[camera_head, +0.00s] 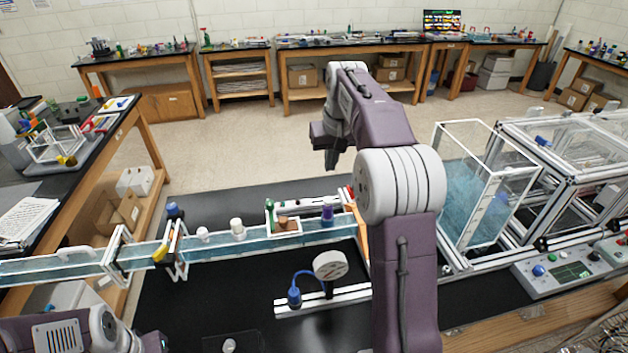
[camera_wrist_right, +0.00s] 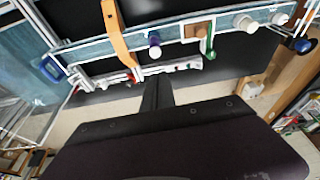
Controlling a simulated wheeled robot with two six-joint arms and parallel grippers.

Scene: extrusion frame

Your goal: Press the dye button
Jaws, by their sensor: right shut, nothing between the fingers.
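My right gripper (camera_head: 333,158) is shut and empty, raised above the far side of the black bench, with its fingers pointing down. In the right wrist view the shut fingers (camera_wrist_right: 157,95) show beyond the wide dark gripper body. The long water channel (camera_head: 275,238) carries a purple capped cylinder (camera_head: 327,214), which also shows in the right wrist view (camera_wrist_right: 154,44). The gripper is apart from the channel and touches nothing. No button is clearly labelled as dye. A control box (camera_head: 567,272) at the right has a blue button (camera_head: 538,271). My left arm shows at the lower left; its gripper is out of view.
An orange upright (camera_head: 359,232) crosses the channel near my right arm. White knobs (camera_head: 237,228) and a brown block (camera_head: 287,223) sit along the channel. A round grey disc (camera_head: 330,265) stands before it. A clear water tank (camera_head: 470,205) rises at the right.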

